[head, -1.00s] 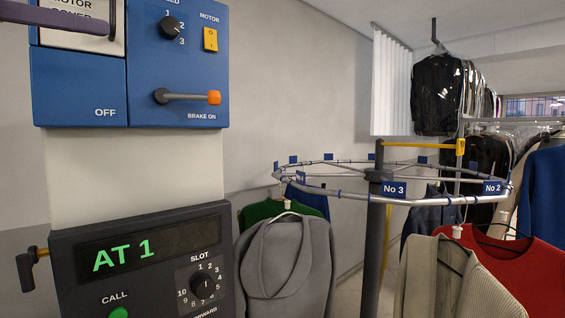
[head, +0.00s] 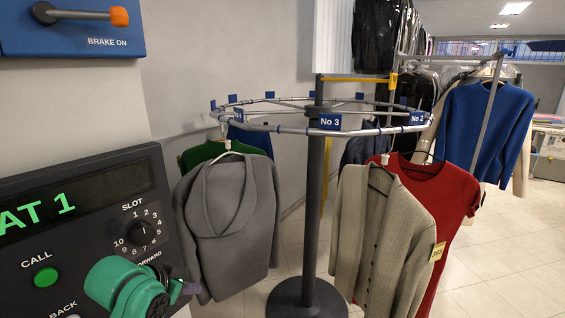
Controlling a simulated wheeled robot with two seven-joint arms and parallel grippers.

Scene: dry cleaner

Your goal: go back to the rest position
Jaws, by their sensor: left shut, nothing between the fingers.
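My left gripper (head: 183,287) is at the bottom of the head view, on the end of a green arm link, in front of the lower right corner of the dark control panel (head: 100,172). Its small dark fingers are shut and empty, near the hem of the grey hooded garment; I cannot tell if they touch anything. The panel reads "AT 1" and has a SLOT dial (head: 142,232) and a green CALL button (head: 46,277). My right gripper is not in view.
A round garment rail (head: 275,128) on a dark post (head: 313,210) carries a grey garment (head: 228,220), a beige cardigan (head: 382,240) and a red top (head: 432,190). A blue box with a brake lever (head: 80,15) is at upper left. Tiled floor (head: 500,260) is clear at right.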

